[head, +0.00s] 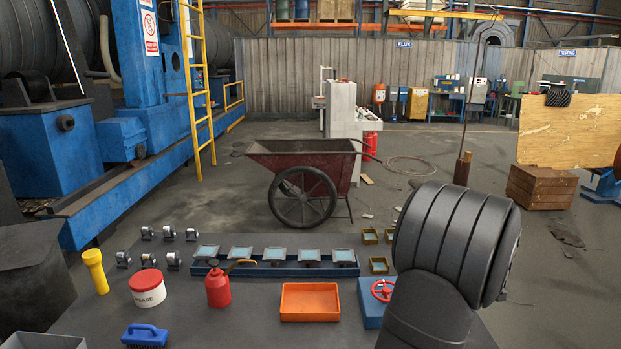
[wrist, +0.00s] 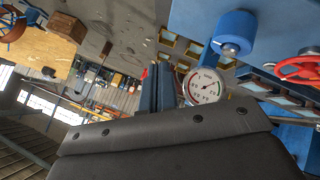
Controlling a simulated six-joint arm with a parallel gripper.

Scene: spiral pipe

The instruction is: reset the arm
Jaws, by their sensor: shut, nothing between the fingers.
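My gripper (wrist: 160,68) shows in the wrist view as two blue fingers side by side, rising past a dark bolted housing. The fingers are together with nothing between them. Beside them on the right is a round white pressure gauge (wrist: 205,85). In the head view my dark arm fills the lower right, and the gripper itself cannot be made out there. The arm partly hides a blue block (head: 369,312) with a red valve wheel (head: 382,290). The wheel also shows at the right edge of the wrist view (wrist: 300,66).
The bench holds an orange tray (head: 309,302), a red oil can (head: 217,288), a grease tub (head: 147,288), a yellow flashlight (head: 95,271), a blue brush (head: 144,335) and a blue rack (head: 275,265) of several pieces. A wheelbarrow (head: 305,165) stands on the floor beyond.

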